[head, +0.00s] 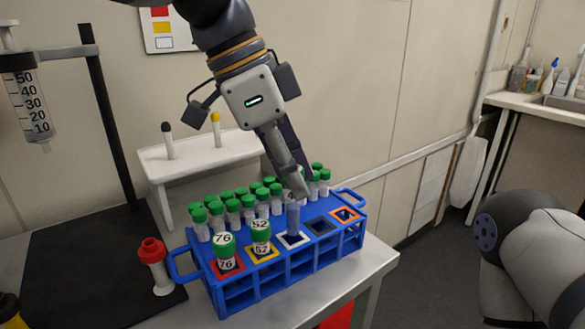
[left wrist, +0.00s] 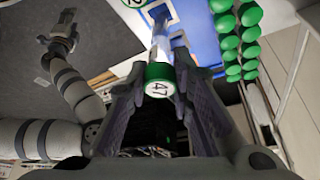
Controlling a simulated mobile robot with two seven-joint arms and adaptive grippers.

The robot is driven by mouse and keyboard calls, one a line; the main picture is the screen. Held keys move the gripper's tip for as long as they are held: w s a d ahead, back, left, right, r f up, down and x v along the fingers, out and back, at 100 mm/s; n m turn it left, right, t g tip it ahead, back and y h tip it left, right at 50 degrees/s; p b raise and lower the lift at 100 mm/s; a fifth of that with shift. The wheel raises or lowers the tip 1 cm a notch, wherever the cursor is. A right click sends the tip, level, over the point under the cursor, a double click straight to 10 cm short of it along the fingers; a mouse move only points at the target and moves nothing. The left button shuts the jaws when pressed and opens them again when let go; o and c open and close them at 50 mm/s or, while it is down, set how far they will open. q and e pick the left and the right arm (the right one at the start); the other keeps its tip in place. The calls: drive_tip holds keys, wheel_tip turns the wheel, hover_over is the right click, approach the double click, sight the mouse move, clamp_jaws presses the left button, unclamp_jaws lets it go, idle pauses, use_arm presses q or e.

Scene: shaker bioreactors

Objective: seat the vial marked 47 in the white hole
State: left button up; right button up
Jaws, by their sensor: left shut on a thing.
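The vial marked 47 (left wrist: 158,78) has a green cap with a white label, seen between my left gripper's fingers in the left wrist view. My left gripper (head: 296,192) is shut on it. In the head view the vial's clear body (head: 293,217) stands upright over the white-framed hole (head: 291,240) of the blue rack (head: 240,298); the fingers hide its cap. Its lower end overlaps the white frame, and I cannot tell how deep it sits. My right gripper (left wrist: 58,32) shows small in the left wrist view, its opening unclear.
Vial 76 (head: 225,249) stands in the red-framed hole, vial 52 (head: 261,238) in the yellow-framed one. The black and orange-framed (head: 345,215) holes are empty. Several green-capped vials fill the rear rows. A white stand (head: 200,155) is behind; a syringe stand (head: 108,115) is left.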

sight(293, 234)
use_arm(q)
drive_tip(key=shift+f, duration=3.35)
idle(3.0)
drive_tip(key=o, duration=0.9)
drive_tip(key=shift+o, duration=0.2)
drive_tip(key=v, duration=1.2)
